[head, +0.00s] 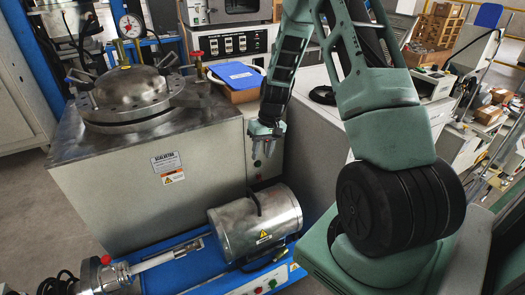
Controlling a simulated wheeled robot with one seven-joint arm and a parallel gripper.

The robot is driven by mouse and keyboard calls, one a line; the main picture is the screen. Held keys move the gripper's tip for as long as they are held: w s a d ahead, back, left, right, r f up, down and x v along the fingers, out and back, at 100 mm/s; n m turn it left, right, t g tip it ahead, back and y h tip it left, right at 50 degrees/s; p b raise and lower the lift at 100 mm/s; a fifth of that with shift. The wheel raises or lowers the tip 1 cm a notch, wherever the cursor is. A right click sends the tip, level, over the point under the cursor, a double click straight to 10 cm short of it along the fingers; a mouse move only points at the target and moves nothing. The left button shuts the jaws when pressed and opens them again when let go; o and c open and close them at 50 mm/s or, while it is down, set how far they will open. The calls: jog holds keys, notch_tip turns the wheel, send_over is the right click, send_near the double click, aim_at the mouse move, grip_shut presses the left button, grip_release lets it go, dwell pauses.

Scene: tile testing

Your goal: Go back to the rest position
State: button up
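My arm is folded on the right of the head view, rising from its base and bending back down. My gripper (264,145) hangs at the end of the arm, pointing down, in front of the right end of the grey steel cabinet (110,200). Its fingers are small in the view, and I cannot tell whether they are apart or together. No object shows clearly between them. It is above and apart from the silver motor (255,225).
The motor sits on a blue base frame (190,268). A pressure gauge (131,26) stands behind. A white bench (320,120) is behind my arm. Cluttered shelves (440,35) are at the back right.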

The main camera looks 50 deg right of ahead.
dwell(0.5)
jog(key=s+a+r+n, duration=0.2)
jog(key=a+r, duration=0.2)
jog(key=a, duration=0.4)
jog(key=s+a+r+n, duration=0.15)
jog(key=a+r, duration=0.25)
jog(key=a, duration=0.5)
jog(key=s+a+r+n, duration=0.2)
jog(key=a+r, duration=0.2)
jog(key=a, duration=0.4)
jog(key=s+a+r+n+h, duration=0.1)
jog(key=s+a+r+n, duration=0.2)
jog(key=s+a, duration=0.5)
jog(key=s+a+r+n, duration=0.3)
jog(key=s, duration=0.9)
notch_tip(320, 180, up, 15)
jog(key=w+p, duration=0.1)
jog(key=p, duration=1.4)
jog(key=shift+g, duration=0.3)
jog(key=shift+r, duration=0.1)
